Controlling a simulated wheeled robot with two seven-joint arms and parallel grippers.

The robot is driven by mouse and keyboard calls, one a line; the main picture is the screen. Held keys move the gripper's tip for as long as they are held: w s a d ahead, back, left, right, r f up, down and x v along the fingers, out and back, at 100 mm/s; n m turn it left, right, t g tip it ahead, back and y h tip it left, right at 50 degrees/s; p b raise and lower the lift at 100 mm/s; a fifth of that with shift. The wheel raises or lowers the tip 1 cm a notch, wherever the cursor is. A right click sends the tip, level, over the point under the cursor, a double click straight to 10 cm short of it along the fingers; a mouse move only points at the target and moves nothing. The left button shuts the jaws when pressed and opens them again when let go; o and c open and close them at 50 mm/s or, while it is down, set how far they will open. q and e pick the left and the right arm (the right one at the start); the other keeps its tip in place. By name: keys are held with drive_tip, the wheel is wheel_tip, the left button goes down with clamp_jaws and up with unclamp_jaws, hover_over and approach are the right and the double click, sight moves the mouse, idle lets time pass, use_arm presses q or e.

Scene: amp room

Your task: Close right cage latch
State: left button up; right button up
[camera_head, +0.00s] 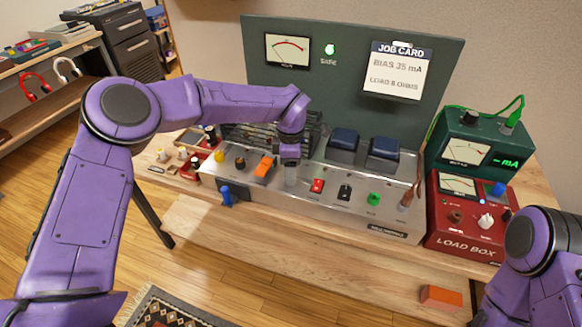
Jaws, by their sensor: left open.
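A dark slatted cage (240,133) stands on the back left of the metal amp chassis (335,192). My left forearm and wrist cross in front of it and cover much of its middle and right side. I cannot make out the right cage latch. My left gripper (291,182) points down in front of the cage, over the chassis top between the orange switch and the red control. It is open and nothing shows between its fingers. My right arm shows at the lower right, but its gripper is out of the picture.
An orange rocker switch (264,166), red control (318,185) and blue lever (226,195) are near my left gripper. Two dark blue transformers (384,150) stand to the right.

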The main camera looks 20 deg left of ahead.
use_arm(q)
clamp_jaws()
idle(0.3)
drive_tip(key=n, duration=0.4)
drive_tip(key=shift+n+b, duration=0.35)
drive_tip(key=shift+n, duration=0.05)
drive_tip(key=n+b, duration=0.1)
drive_tip(key=n, duration=0.3)
drive_tip(key=shift+n, duration=0.3)
drive_tip(key=n+b, duration=0.2)
drive_tip(key=n, duration=0.2)
drive_tip(key=shift+a+n+t+b, duration=0.1)
drive_tip(key=shift+n+t+b, duration=0.2)
drive_tip(key=shift+n+b, duration=1.3)
drive_tip(key=shift+r+n+p, duration=0.1)
drive_tip(key=shift+n+p, duration=0.5)
drive_tip(key=shift+n, duration=0.2)
